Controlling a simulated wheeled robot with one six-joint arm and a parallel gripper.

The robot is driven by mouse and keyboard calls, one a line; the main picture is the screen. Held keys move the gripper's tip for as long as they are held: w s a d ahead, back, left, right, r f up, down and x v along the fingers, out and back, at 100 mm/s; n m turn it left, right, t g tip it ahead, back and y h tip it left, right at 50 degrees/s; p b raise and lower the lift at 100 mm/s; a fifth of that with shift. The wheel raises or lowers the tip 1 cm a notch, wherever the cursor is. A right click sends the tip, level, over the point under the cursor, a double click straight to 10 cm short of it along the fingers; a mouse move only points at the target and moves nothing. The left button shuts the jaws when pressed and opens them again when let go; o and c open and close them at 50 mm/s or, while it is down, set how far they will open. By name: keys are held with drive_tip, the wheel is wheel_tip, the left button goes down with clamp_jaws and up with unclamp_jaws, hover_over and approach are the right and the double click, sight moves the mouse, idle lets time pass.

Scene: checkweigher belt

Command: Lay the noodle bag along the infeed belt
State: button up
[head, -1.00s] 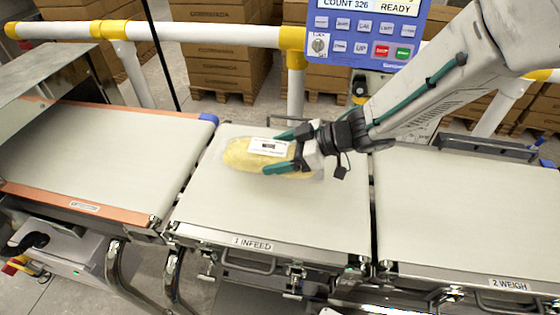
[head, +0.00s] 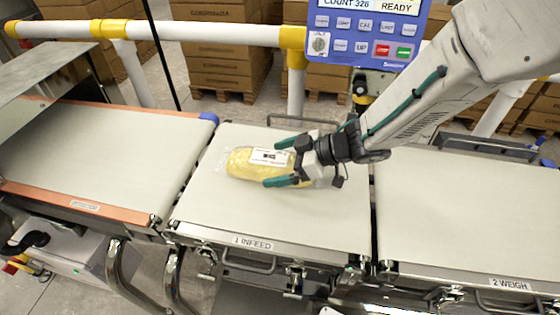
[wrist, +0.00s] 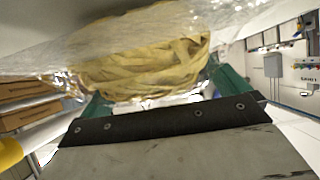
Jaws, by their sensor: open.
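The noodle bag (head: 250,163) is a clear bag of yellow noodles with a white barcode label. It lies on the infeed belt (head: 220,212), its long side running roughly left to right in the head view. My gripper (head: 281,163) is at the bag's right end, its green fingers open on either side of the bag. In the wrist view the bag (wrist: 140,65) fills the upper middle, in front of the gripper. The finger tips are largely hidden behind the bag there.
The weigh belt (head: 460,210) to the right is empty. An orange-edged belt (head: 100,155) to the left is also empty. A blue control panel (head: 365,30) and a white rail with yellow joints (head: 200,33) stand behind the belts.

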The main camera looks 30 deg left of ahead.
drive_tip(key=v, duration=1.2)
drive_tip(key=w+d+r+m+t+h, duration=0.2)
drive_tip(key=w+d+r+m+t, duration=0.2)
drive_tip(key=w+d+r+t, duration=0.3)
drive_tip(key=w+d+r+m+t+h, duration=0.2)
drive_tip(key=w+d+r+m+t, duration=0.25)
drive_tip(key=w+d, duration=0.3)
drive_tip(key=s+d+r+m+t+h, duration=0.1)
drive_tip(key=d+r+m+h, duration=0.15)
drive_tip(key=d, duration=0.55)
drive_tip(key=s+d+r+m+t+h, duration=0.1)
drive_tip(key=d+m+t+h, duration=0.1)
drive_tip(key=d+h, duration=0.35)
drive_tip(key=s+d+m+g+h, duration=0.25)
drive_tip(key=s+d+m, duration=0.25)
drive_tip(key=s+d, duration=0.6)
drive_tip(key=s+f+m+g+y, duration=0.1)
drive_tip(key=s+g, duration=0.2)
drive_tip(key=s, duration=0.6)
drive_tip(key=s+d+m+g+y, duration=0.1)
drive_tip(key=s+g, duration=0.3)
drive_tip(key=s, duration=0.5)
drive_tip(key=shift+s+f+m+y, duration=0.4)
drive_tip(key=shift+m+y, duration=0.05)
drive_tip(key=shift+m, duration=0.35)
